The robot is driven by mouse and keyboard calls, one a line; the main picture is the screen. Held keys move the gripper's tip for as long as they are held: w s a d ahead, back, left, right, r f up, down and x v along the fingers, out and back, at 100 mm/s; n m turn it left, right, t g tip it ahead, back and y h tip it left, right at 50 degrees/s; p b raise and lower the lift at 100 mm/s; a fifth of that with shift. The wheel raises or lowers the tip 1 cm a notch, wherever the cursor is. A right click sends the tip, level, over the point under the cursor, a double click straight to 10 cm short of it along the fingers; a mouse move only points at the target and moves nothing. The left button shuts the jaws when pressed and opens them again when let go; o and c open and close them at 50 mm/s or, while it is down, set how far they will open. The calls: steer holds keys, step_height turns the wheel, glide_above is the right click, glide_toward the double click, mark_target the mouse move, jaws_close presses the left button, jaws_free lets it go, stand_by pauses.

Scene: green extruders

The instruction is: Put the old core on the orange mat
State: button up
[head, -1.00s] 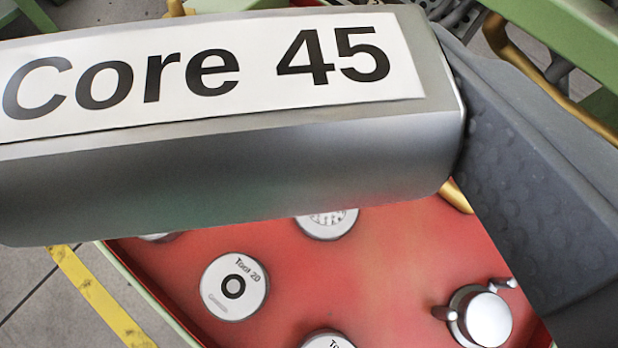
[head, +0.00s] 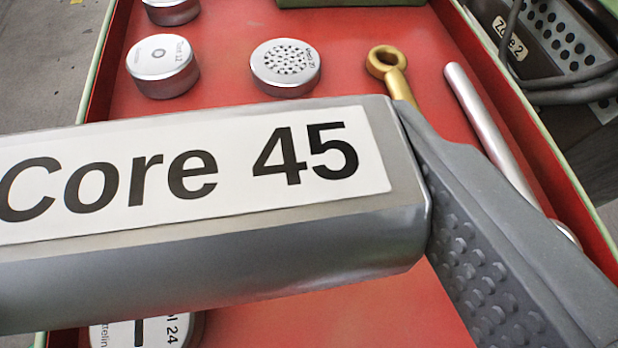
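A long silver core (head: 215,252) with a white "Core 45" label lies across the view, close to the camera. Its left end runs out of the picture. My gripper (head: 490,250) shows only one dark grey, studded finger, pressed against the core's right end. The other finger is out of view. The core appears held above a red tray. Nothing but the label tells whether this is the old core. I see no separate orange mat.
The red tray (head: 345,55) has a raised rim edged in green. In it are silver discs (head: 285,68) (head: 162,66), a gold ring-ended tool (head: 390,72) and a silver rod (head: 490,130). A "Zone 2" panel (head: 510,38) with a black cable stands beyond the right rim.

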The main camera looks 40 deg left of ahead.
mark_target(122, 319)
steer(key=s+d+n+g, duration=0.1)
steer(key=s+d+n+g+y, duration=0.1)
steer(key=s+d+n+g, duration=0.1)
steer(key=shift+s+f+y, duration=0.25)
steer(key=shift+s+y, duration=0.05)
steer(key=shift+s, duration=0.05)
steer(key=shift+s+d+r+n+g+y, duration=0.15)
steer(key=shift+s+n+g, duration=0.2)
steer(key=shift+n+g, duration=0.1)
steer(key=shift+s+d+r+n+g+y, duration=0.1)
steer(key=shift+s+d+n+g+y, duration=0.05)
steer(key=shift+s+n+g, duration=0.25)
step_height(122, 319, down, 10)
steer(key=b, duration=0.3)
steer(key=shift+f, duration=0.1)
steer(key=o, duration=1)
steer(key=shift+c, duration=0.2)
steer(key=p+v, duration=0.2)
steer(key=v, duration=1)
steer(key=shift+p, duration=0.4)
